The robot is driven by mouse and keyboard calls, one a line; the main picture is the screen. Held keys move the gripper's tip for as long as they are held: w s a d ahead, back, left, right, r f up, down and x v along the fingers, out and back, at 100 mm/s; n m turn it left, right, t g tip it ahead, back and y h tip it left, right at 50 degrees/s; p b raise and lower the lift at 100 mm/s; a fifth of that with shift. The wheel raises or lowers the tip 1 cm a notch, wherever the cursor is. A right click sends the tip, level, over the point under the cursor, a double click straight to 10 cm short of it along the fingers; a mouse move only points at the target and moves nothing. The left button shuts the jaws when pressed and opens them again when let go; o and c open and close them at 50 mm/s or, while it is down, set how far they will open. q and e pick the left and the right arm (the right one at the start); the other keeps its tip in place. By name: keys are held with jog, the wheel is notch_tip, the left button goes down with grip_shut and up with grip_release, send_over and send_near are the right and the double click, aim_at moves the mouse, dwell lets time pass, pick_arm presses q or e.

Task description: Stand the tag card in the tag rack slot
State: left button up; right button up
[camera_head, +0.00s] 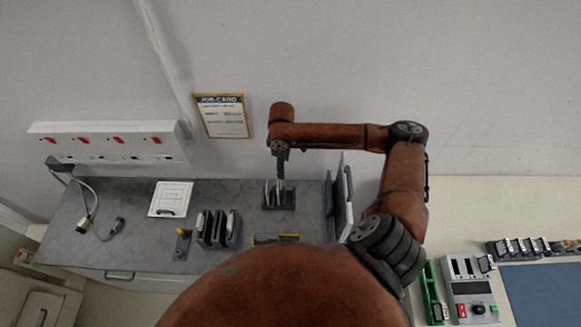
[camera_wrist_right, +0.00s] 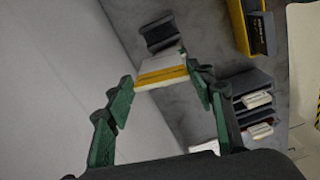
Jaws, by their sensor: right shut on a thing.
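My right gripper (camera_head: 281,158) points down above a small dark rack (camera_head: 290,200) near the back of the grey cart top. In the right wrist view my right gripper (camera_wrist_right: 162,88) is shut on the tag card (camera_wrist_right: 160,77), a white card with a yellow stripe. The card is held between the green fingers. A dark piece of the rack (camera_wrist_right: 160,33) shows just beyond the card. The card's lower edge is hidden, so I cannot tell whether it is inside the slot. My left gripper is not in view.
A dark rack with white-edged items (camera_head: 219,230) stands to the left. A yellow-and-dark item (camera_head: 275,238) lies in front, and an upright grey panel (camera_head: 342,200) stands close on the right. A white square (camera_head: 171,199) and cables (camera_head: 87,210) lie farther left.

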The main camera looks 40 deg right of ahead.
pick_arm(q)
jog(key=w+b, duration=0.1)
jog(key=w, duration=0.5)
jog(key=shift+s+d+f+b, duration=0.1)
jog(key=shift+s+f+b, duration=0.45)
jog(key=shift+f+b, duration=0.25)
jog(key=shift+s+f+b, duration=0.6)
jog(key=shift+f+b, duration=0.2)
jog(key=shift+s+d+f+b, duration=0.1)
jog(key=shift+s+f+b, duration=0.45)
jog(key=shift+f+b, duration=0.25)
pick_arm(e)
notch_tip(320, 180, down, 12)
jog(key=s+d+n, duration=0.1)
jog(key=s+n, duration=0.1)
jog(key=shift+s+d, duration=0.15)
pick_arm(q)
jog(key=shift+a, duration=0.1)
